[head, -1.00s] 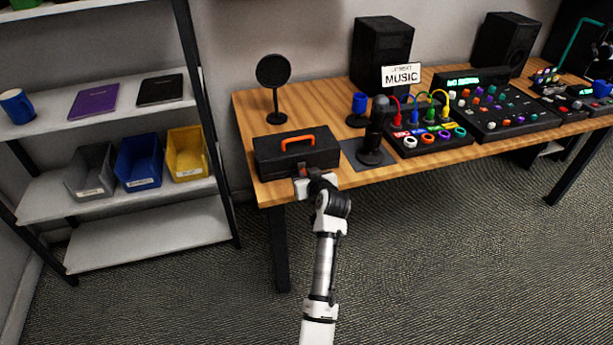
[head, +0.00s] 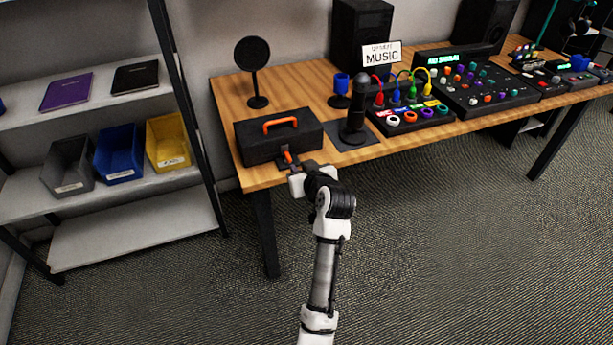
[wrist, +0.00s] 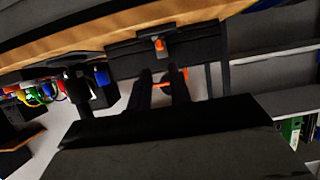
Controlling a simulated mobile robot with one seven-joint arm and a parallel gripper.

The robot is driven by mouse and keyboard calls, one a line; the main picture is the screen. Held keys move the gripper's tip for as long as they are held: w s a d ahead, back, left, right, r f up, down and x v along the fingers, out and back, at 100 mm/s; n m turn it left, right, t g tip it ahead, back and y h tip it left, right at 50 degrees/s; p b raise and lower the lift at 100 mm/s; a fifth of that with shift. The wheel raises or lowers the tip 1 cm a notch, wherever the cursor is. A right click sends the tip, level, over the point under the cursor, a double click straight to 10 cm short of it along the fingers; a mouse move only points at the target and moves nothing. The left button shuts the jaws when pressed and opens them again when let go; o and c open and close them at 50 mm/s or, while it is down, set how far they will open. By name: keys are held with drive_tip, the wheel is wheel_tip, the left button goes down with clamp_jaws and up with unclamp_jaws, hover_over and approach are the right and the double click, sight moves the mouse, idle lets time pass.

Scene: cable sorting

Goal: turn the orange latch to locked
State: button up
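A black case (head: 255,143) with an orange handle (head: 280,122) sits on the table's near left corner. The orange latch (head: 287,156) is on the case's front face. It looks roughly upright and slightly tilted in the head view. In the wrist view the latch (wrist: 159,44) is on a grey plate on the case (wrist: 125,58). My gripper (head: 290,167) is in front of the latch. Its two dark fingers (wrist: 161,73) are apart with nothing seen between them, and the latch appears beyond their tips. The fingers partly cover the handle in the wrist view.
A black microphone (head: 355,112) on a dark mat stands right of the case, beside a cable box (head: 415,118) with coloured plugs. A round black disc on a stand (head: 253,65) is behind the case. A shelf (head: 120,215) with bins stands left.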

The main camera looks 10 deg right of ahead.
drive_tip(key=shift+v, duration=2.2)
drive_tip(key=shift+f, duration=0.1)
